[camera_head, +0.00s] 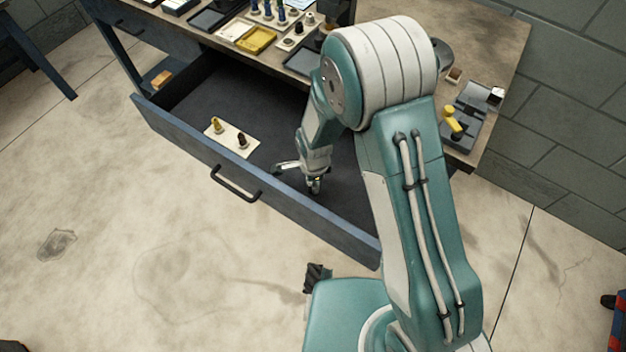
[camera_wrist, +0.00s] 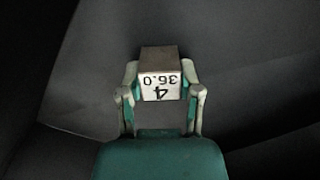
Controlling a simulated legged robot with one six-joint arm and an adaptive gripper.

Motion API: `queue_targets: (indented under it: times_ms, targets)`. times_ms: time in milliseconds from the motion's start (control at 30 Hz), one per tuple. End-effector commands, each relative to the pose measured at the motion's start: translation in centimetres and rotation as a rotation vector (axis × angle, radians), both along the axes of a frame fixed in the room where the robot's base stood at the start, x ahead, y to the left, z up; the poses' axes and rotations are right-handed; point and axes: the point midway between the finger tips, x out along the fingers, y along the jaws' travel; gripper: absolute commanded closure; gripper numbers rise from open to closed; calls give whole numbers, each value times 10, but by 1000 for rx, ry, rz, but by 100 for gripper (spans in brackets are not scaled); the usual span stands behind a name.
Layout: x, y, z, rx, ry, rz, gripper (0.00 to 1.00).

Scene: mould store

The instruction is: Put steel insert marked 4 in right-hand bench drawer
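The steel insert (camera_wrist: 160,72) is a small block with a brownish-grey top and a white face reading "4" and "36.0", upside down in the wrist view. My gripper (camera_wrist: 160,80) has a finger against each side of it and appears shut on it. In the head view my gripper (camera_head: 303,178) reaches down into the open bench drawer (camera_head: 188,150), at its right part behind the front panel. The insert cannot be made out clearly there. Dark drawer lining surrounds the insert in the wrist view; whether it touches the floor, I cannot tell.
A cream block (camera_head: 231,138) with two small pegs lies in the drawer, left of my gripper. The drawer handle (camera_head: 235,185) faces the open floor. The benchtop (camera_head: 497,45) above carries trays, a yellow dish (camera_head: 256,40) and several small parts.

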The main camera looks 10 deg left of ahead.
Motion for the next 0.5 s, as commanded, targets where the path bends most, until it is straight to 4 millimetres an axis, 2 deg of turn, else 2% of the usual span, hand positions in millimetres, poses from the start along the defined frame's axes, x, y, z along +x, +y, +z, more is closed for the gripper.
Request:
queue_targets:
  times_ms: [33,67,500]
  targets:
    - [0,-1,0,0,1,0,33]
    - [0,-1,0,0,1,0,20]
    - [0,0,2,-1,0,-1,20]
